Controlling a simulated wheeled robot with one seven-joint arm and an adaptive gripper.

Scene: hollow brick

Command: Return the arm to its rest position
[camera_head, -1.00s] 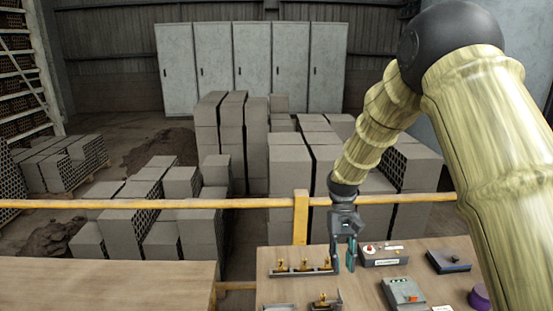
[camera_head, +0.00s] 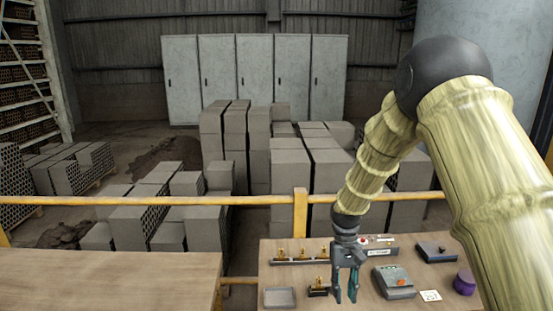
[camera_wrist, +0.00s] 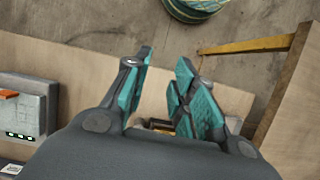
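My gripper (camera_head: 345,297) hangs with its fingers pointing down over the right-hand table (camera_head: 405,258) in the head view. Its teal fingers (camera_wrist: 165,95) stand apart in the wrist view, and I see nothing held between them. A small dark holder with a brass piece (camera_head: 318,287) stands just left of the fingers. In the wrist view a grey device (camera_wrist: 28,105) shows at the left. A yellowish thing is partly hidden behind the fingers.
A rail with several brass pieces (camera_head: 300,256), a shallow grey tray (camera_head: 279,298), a dark box (camera_head: 437,251) and a purple cylinder (camera_head: 464,281) are on the table. A yellow railing (camera_head: 150,201) runs behind it. The left table (camera_head: 105,283) is bare. Stacks of grey bricks stand beyond.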

